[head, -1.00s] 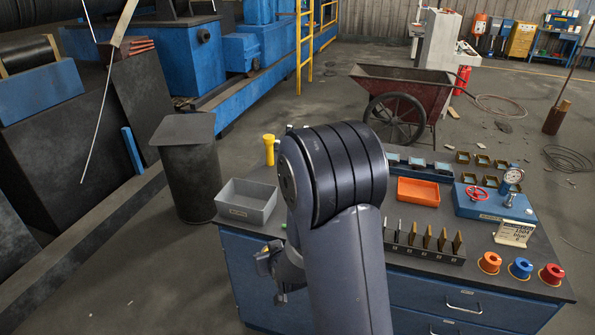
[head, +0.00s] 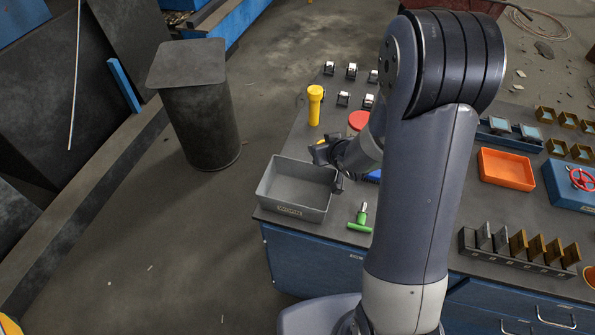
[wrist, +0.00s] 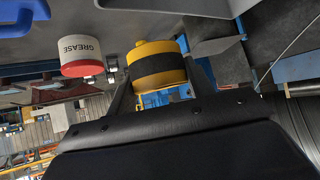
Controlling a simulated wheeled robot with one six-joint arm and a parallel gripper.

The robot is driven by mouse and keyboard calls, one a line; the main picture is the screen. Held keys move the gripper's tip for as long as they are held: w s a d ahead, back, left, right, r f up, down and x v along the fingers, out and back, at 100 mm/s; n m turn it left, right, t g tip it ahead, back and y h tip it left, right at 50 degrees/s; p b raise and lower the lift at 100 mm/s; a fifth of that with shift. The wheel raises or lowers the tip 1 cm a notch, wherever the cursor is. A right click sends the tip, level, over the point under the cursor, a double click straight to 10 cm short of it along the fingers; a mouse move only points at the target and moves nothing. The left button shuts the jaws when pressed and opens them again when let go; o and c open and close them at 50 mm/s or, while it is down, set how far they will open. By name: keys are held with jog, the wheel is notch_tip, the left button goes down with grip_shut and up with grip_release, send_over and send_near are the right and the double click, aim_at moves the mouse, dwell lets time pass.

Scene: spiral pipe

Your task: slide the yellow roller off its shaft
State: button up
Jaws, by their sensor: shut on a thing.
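My gripper (head: 328,161) is over the bench, at the back right corner of the grey bin. In the wrist view its two fingers (wrist: 160,76) stand on either side of a yellow cylinder with a wide black band (wrist: 158,67), which looks like the yellow roller. The jaws are shut on it. No shaft is clearly visible, so I cannot tell whether the roller is on one.
A white grease can with a red lid (wrist: 80,58) stands close by. A yellow torch-like object (head: 315,104) stands upright behind.

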jog(key=s+a+f+n+g+y+b, duration=0.1)
jog(key=a+f+n+g+y, duration=0.1)
jog(key=n, duration=0.1)
jog(key=s+a+f+n+g+y+b, duration=0.1)
jog(key=s+a+f+n+y, duration=0.1)
jog(key=a+n, duration=0.1)
jog(key=s+a+f+n+g+y, duration=0.2)
jog(key=n+y, duration=0.1)
jog(key=n, duration=0.1)
jog(key=shift+a+g+b, duration=0.25)
jog(key=shift+g+b, duration=0.05)
jog(key=shift+b, duration=0.1)
notch_tip(320, 180, down, 5)
jog(key=b, duration=0.6)
jog(key=shift+f, duration=0.15)
jog(key=o, duration=1)
jog(key=shift+o, duration=0.2)
jog(key=shift+d, duration=0.1)
